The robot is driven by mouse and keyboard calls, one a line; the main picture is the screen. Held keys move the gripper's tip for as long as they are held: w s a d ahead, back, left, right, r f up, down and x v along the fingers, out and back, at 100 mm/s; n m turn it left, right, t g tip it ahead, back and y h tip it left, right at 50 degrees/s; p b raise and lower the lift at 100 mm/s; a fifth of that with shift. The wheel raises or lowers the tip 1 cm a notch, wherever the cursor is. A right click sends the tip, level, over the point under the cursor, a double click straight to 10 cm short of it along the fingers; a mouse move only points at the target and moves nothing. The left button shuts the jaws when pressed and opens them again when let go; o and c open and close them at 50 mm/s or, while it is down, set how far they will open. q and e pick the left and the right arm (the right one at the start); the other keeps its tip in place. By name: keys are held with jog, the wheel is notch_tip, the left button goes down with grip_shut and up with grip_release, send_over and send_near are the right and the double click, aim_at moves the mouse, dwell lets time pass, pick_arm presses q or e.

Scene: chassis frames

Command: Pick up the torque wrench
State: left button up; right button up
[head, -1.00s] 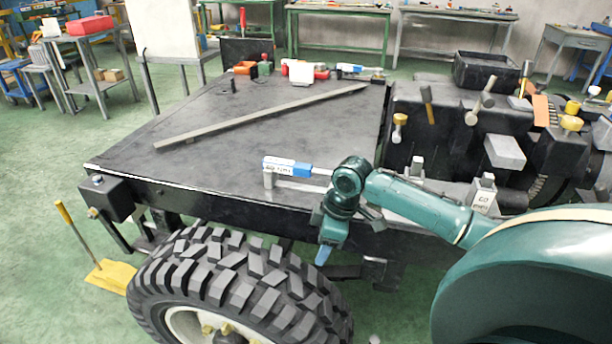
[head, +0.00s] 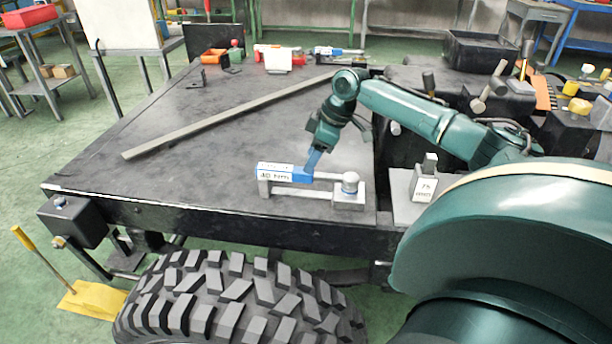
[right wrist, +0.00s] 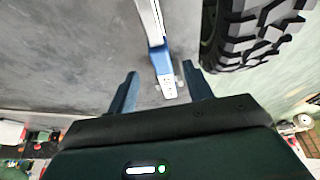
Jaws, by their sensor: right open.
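The torque wrench (head: 275,171) has a blue handle with a white label. It lies level across a grey stand (head: 349,200) near the front edge of the black deck, its shaft pointing right. My right gripper (head: 311,163) is over the handle's right end, blue fingers pointing down. In the right wrist view the wrench (right wrist: 158,58) runs down from the top, its handle end between the two spread fingers (right wrist: 163,88). The gripper is open; whether a finger touches the handle cannot be told. My left gripper is not in view.
A long grey bar (head: 225,119) lies diagonally across the deck (head: 150,170). Small tools and red parts stand at its back. A large tyre (head: 240,305) is below the front edge. A block marked 75 (head: 425,184) stands to the right.

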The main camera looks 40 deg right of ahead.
aim_at(300, 175)
jog(key=x, duration=0.7)
jog(key=shift+a+b, duration=0.15)
jog(key=shift+b, duration=0.2)
jog(key=shift+c, duration=0.3)
grip_shut()
jog(key=shift+w, duration=0.1)
